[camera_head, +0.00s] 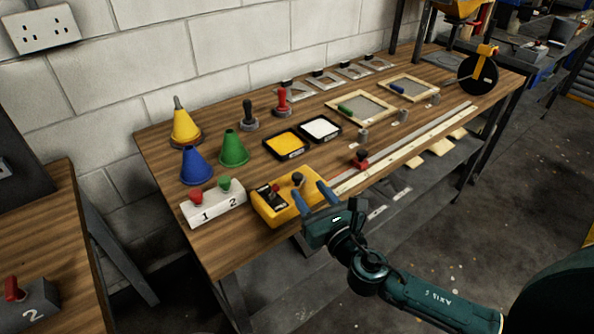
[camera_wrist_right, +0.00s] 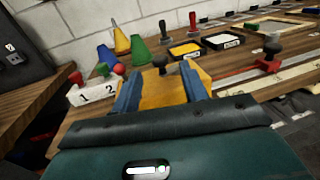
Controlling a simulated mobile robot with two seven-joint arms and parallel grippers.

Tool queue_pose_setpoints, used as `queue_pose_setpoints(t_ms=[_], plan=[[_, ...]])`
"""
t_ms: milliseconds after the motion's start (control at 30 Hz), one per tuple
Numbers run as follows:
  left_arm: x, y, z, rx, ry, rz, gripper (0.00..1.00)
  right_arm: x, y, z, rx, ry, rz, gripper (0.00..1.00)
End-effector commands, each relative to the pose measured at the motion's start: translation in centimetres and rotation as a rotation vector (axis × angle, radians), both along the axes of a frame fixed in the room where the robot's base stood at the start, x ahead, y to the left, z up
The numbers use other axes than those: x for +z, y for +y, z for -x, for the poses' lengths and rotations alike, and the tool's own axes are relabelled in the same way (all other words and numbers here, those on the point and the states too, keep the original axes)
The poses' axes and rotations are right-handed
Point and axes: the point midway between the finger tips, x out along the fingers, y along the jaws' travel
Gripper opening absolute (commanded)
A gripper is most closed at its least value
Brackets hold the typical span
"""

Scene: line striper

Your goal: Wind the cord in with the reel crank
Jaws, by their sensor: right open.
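A yellow box (camera_head: 270,208) with a black knob (camera_head: 298,178) on top sits near the table's front edge. A black disc (camera_head: 478,74) on a yellow bracket (camera_head: 487,50) stands at the table's far right end. I cannot tell for sure which is the reel and its crank, and I cannot make out a cord. My right gripper (camera_head: 313,194) is open at the box's front right. In the right wrist view, the yellow box (camera_wrist_right: 160,95) shows between the fingers (camera_wrist_right: 160,76), with the knob (camera_wrist_right: 160,61) beyond them. My left gripper is not in view.
A white block (camera_head: 214,207) with red and green knobs is left of the yellow box. Coloured cones (camera_head: 196,166) stand behind it. A long rail (camera_head: 400,150) with a red carriage (camera_head: 360,162) runs along the front edge. Paint trays (camera_head: 286,145) and framed screens (camera_head: 361,106) lie farther back.

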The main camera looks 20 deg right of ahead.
Motion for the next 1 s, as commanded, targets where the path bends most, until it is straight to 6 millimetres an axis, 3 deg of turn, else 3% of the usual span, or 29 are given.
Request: queue_pose_setpoints(t_ms=[200, 400, 767, 1000], plan=[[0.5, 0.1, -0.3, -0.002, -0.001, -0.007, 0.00, 0.2, 0.7, -4.3, 0.000, -0.001, 0.000, 0.44], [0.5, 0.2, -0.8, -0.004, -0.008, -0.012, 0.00, 0.0, 1.0, -6.3, 0.001, 0.001, 0.000, 0.44], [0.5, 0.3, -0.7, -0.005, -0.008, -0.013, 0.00, -0.1, 1.1, -6.7, 0.002, 0.001, 0.000, 0.44], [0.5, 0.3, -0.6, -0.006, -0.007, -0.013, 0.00, -0.1, 1.1, -6.7, 0.002, 0.001, 0.000, 0.24]])
